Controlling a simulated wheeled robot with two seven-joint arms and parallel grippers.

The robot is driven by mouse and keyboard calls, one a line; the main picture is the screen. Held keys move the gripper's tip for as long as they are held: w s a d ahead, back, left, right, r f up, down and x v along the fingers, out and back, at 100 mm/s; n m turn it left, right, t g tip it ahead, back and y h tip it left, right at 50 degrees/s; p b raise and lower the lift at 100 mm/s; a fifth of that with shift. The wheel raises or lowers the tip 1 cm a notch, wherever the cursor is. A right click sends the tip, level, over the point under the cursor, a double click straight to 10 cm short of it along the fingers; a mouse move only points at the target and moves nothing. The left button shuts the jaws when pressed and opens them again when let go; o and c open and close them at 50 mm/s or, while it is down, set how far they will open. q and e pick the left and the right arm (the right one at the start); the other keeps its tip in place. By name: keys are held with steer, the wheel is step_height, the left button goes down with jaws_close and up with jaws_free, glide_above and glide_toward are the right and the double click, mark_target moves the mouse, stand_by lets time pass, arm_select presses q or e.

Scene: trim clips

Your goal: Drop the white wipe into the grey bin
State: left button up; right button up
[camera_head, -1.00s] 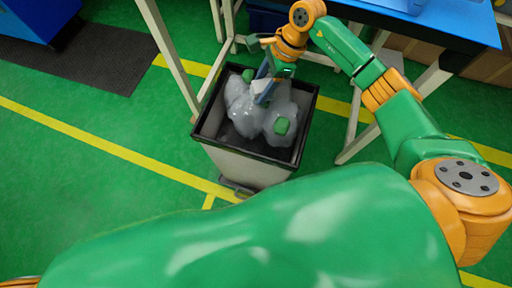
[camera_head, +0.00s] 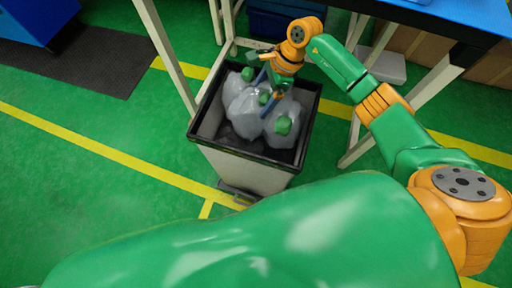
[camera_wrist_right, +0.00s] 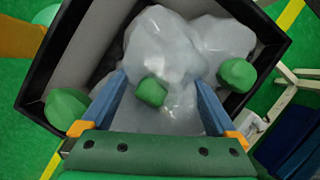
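The grey bin (camera_head: 245,167) stands on the green floor, with a dark rim and pale walls. It holds cloudy, translucent bag-like bundles (camera_head: 243,108) with green knobs. My right gripper (camera_head: 267,93) points down into the bin's mouth, over these bundles. In the right wrist view, its two blue fingers (camera_wrist_right: 160,82) are wide apart, with no item gripped between them. A green knob (camera_wrist_right: 150,92) and pale bundles (camera_wrist_right: 163,45) show beyond the fingers. I cannot pick out the white wipe among the pale contents. My left gripper is out of view.
A blue-topped table (camera_head: 450,15) with pale legs stands behind the bin at the right, close to my right arm. A dark mat (camera_head: 95,60) and a blue cabinet (camera_head: 35,30) are at the upper left. The green floor left of the bin is clear.

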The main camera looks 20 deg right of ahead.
steer(key=v, duration=0.7)
stand_by(0.3)
